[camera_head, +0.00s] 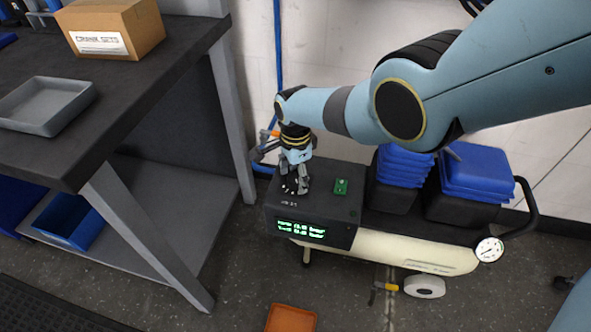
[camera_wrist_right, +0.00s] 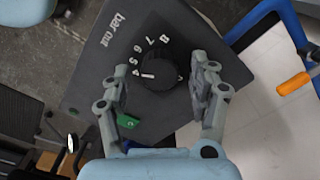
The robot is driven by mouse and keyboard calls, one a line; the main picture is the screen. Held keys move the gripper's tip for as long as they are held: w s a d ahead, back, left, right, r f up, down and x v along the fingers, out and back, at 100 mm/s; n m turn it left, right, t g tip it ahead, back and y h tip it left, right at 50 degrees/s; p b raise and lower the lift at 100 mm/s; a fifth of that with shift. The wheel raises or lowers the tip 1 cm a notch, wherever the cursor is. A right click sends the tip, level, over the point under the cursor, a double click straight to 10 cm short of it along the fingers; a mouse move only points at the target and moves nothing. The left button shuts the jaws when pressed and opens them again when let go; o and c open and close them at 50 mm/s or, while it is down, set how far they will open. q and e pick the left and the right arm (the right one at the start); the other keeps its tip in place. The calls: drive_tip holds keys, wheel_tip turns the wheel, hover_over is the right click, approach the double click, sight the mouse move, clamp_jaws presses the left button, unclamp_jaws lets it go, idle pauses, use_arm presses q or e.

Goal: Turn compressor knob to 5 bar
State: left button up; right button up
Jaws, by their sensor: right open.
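The compressor (camera_head: 325,208) stands on the floor, with a dark control box and a lit green display (camera_head: 302,229). In the right wrist view, the round black knob (camera_wrist_right: 160,66) sits on its dark top, ringed by white numbers. Its white pointer line is at the left, near the 4, just below the 5. My right gripper (camera_head: 295,180) points down over the box, where it hides the knob in the head view. Its fingers (camera_wrist_right: 163,88) are open, one on each side of the knob; contact is not visible. My left gripper is out of view.
A green switch (camera_head: 341,186) is on the box beside my right gripper. Blue-lidded bins (camera_head: 480,170) and a pressure gauge (camera_head: 489,250) are at the right. A workbench (camera_head: 150,75) stands left; an orange tray (camera_head: 291,319) lies on the floor in front.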

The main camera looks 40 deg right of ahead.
sight(296, 178)
wheel_tip(296, 178, up, 12)
idle(0.7)
idle(0.4)
